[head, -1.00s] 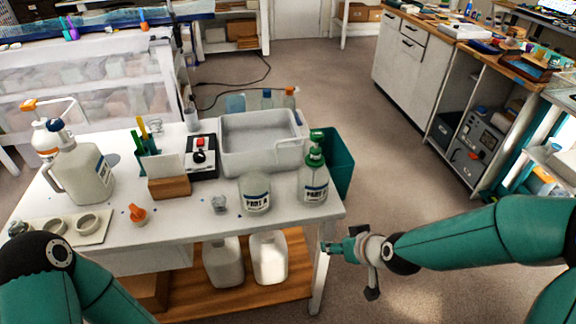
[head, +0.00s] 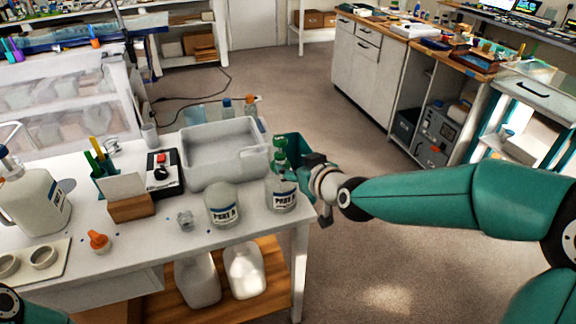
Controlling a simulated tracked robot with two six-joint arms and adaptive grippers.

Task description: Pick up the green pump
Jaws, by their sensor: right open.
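The green pump (head: 280,155) stands upright on top of a clear bottle with a label (head: 281,195), near the right end of the white table. My right gripper (head: 293,174) is open beside the pump, just to its right at about the height of its lower part. The fingertips overlap the green bin behind and are small, so I cannot tell whether they touch the pump. My left gripper is out of view; only a bit of my left arm shows at the bottom left corner.
A labelled jar (head: 222,205) stands left of the pump bottle. A green bin (head: 294,146) is past the table's right end. The floor to the right is open.

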